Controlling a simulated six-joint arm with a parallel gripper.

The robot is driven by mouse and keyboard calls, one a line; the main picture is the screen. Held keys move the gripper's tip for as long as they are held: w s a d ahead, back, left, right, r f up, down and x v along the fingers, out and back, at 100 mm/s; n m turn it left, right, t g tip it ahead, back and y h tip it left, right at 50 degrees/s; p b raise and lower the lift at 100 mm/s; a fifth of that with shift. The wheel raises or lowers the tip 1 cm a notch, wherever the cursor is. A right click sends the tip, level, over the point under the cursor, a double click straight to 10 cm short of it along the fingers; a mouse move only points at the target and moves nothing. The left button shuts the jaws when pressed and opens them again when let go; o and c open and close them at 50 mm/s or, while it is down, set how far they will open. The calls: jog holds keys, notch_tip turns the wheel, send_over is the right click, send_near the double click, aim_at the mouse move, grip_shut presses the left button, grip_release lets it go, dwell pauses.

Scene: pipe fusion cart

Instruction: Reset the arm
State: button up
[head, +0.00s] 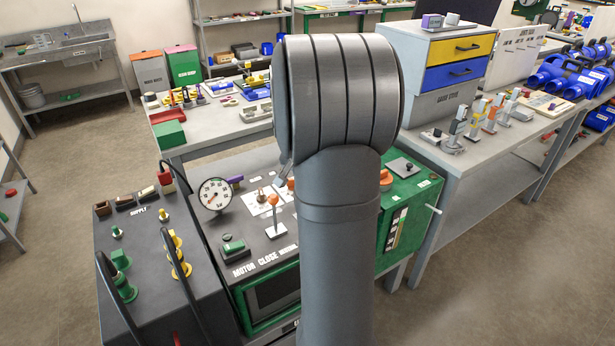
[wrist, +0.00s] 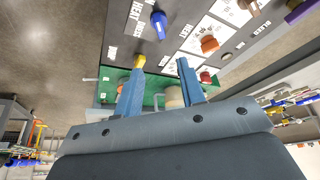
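My gripper (wrist: 160,68) shows in the wrist view as two blue fingers spread well apart. It is open, and nothing is gripped between the fingers. The fingers point toward a dark, labelled control panel (wrist: 185,35) with a green front (wrist: 152,82). A yellow knob (wrist: 139,61) appears at the tip of the left finger; I cannot tell if they touch. In the head view my grey arm stands upright in the middle and hides part of the cart (head: 250,255).
The panel carries a blue knob (wrist: 159,24) and an orange knob (wrist: 209,44). A round gauge (head: 215,194) and a supply box (head: 140,235) with hoses stand at the cart's left. A bench (head: 455,160) with drawers (head: 455,62) is at right. Open floor (head: 480,290) lies front right.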

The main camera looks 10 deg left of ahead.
dwell(0.4)
jog(key=x, duration=1.7)
jog(key=shift+f, duration=0.15)
